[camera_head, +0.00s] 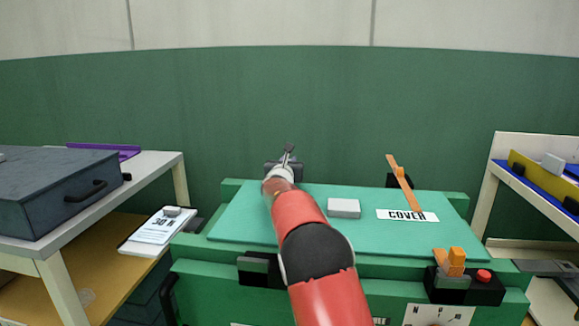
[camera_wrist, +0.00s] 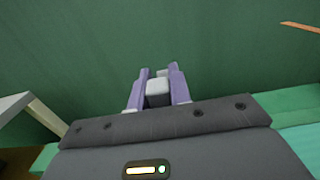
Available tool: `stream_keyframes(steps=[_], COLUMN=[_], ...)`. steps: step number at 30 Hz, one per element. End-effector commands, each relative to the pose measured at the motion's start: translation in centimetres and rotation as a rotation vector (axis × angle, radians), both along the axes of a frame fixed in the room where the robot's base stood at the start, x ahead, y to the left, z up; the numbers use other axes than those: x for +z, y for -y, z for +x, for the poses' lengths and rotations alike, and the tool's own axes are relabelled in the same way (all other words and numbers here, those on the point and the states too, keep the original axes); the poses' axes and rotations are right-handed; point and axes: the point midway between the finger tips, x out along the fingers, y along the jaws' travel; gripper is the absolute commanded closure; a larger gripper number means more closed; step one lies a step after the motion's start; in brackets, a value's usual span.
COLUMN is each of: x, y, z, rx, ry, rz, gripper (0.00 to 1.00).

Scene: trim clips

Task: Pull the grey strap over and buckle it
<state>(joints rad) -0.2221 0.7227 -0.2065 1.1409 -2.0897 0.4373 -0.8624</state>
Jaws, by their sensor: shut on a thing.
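My gripper (camera_head: 287,158) is at the far left edge of the green cover (camera_head: 300,215), with my arm reaching over the cover. In the wrist view its two purple-padded fingers (camera_wrist: 158,72) are shut on a pale grey piece (camera_wrist: 157,90), which looks like the end of the grey strap. The rest of that strap is hidden behind my gripper and wrist. A dark mount (camera_head: 270,166) shows behind the gripper. A grey and black buckle (camera_head: 256,270) sits at the bench's front left, beside my arm, with no strap visible in it.
An orange strap (camera_head: 398,173) stands tilted at the back right. An orange-topped buckle (camera_head: 453,262) with a red button (camera_head: 483,275) is at front right. A grey block (camera_head: 343,208) lies on the cover. Shelves flank the bench; a dark case (camera_head: 50,190) stands left.

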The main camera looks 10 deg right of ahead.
Motion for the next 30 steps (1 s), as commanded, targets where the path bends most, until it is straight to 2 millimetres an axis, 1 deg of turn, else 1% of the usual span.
stream_keyframes(steps=[1,5,7,24,30], x=[-0.8,-1.1,-1.1,-0.2,-0.1], y=[-0.5,-1.6,-2.3,-8.5,-10.4], z=[-1.2,-4.5,-6.7,-26.1,-31.8], rx=[0.003,0.004,0.005,0.005,0.004], ry=[0.003,0.003,0.003,0.001,0.0], rz=[0.002,0.002,0.004,0.003,0.001], gripper=[1.0,1.0,1.0,1.0,1.0])
